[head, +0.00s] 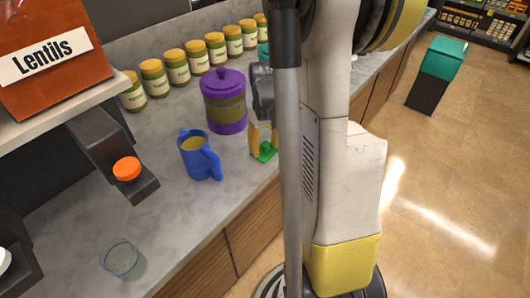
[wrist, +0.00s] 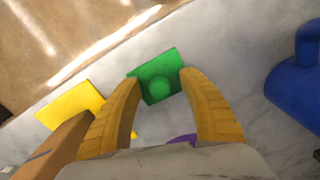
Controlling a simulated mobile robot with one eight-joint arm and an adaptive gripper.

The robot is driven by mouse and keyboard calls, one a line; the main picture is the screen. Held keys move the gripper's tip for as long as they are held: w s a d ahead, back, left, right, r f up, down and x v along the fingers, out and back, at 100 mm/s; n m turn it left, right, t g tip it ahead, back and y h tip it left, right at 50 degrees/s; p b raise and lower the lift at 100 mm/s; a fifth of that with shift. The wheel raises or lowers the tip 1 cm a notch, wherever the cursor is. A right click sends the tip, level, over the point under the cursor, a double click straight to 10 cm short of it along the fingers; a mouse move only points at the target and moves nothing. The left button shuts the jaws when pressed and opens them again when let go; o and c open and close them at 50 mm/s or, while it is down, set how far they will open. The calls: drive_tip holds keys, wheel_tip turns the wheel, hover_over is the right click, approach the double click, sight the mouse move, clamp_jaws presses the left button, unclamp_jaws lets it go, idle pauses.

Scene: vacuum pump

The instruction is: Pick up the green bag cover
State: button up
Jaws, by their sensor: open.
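The green bag cover (head: 266,153) is a small flat green piece on the grey counter near its front edge. The wrist view shows it as a square plate with a round knob (wrist: 158,75). My gripper (head: 263,146) is over it with yellow fingers pointing down. In the wrist view my gripper (wrist: 160,80) is open, with one fingertip on each side of the cover. The fingertips are close to its edges; I cannot tell if they touch. My arm hides part of the counter behind it in the head view.
A purple lidded canister (head: 225,100) and a blue mug (head: 199,156) stand left of my gripper. Yellow-lidded jars (head: 198,57) line the back. A glass (head: 120,260) stands at the front left. A flat yellow piece (wrist: 72,107) lies left of the cover in the wrist view.

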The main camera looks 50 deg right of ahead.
drive_tip(key=c, duration=0.9)
drive_tip(key=shift+r, duration=0.2)
